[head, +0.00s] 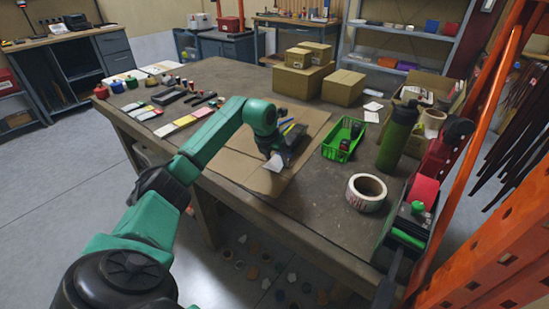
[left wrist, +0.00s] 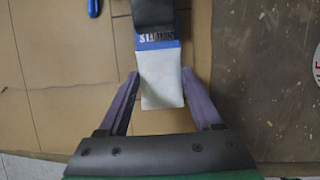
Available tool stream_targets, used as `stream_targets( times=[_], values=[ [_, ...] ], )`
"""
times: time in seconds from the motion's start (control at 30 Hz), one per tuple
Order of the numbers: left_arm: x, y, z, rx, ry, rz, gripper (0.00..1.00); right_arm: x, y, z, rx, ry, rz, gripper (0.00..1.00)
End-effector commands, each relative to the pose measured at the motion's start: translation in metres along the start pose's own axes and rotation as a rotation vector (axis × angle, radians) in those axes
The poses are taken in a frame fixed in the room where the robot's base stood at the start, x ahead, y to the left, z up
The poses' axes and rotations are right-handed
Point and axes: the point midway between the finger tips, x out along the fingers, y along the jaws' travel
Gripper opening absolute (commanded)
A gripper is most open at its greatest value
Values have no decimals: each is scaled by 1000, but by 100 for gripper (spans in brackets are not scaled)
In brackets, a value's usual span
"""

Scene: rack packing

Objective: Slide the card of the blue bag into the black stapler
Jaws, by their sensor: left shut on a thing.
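The black stapler (left wrist: 153,13) lies straight beyond the card. The card meets or passes under its near end; I cannot tell how far in it is. In the head view, my left gripper (head: 274,155) is low over the cardboard, the pale bag (head: 275,163) shows below it, and the stapler (head: 297,142) is partly hidden behind it.
A cardboard sheet (head: 235,160) covers the middle of the table. Blue and yellow pens (head: 287,127) lie beyond the gripper. A green basket (head: 343,139), a green bottle (head: 396,138) and a tape roll (head: 366,192) stand to the right. Cardboard boxes (head: 303,80) stand at the back.

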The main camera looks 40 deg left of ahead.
Motion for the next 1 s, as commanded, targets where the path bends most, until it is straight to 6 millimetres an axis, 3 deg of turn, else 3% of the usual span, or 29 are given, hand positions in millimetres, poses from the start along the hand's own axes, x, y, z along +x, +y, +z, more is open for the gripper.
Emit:
stream_targets(
  times=[0.1, 0.13, 0.2, 0.23, 0.47, 0.57, 1.0],
  values=[
    [0, 0, 0, 0, 0, 0, 11, 0, 0, 0, 0, 0, 0, 50],
    [0, 0, 0, 0, 0, 0, 70, 0, 0, 0, 0, 0, 0, 50],
    [0, 0, 0, 0, 0, 0, 97, 0, 0, 0, 0, 0, 0, 50],
    [0, 0, 0, 0, 0, 0, 100, 0, 0, 0, 0, 0, 0, 50],
    [-1, 0, 0, 0, 0, 0, 100, 0, 0, 0, 0, -1, 0, 50],
    [-10, 0, 0, 0, -2, 1, 100, 1, 0, 0, 0, -1, 0, 50],
    [-128, 0, 1, 0, -4, 1, 100, 3, -1, 1, -1, -1, -1, 50]
  ],
)
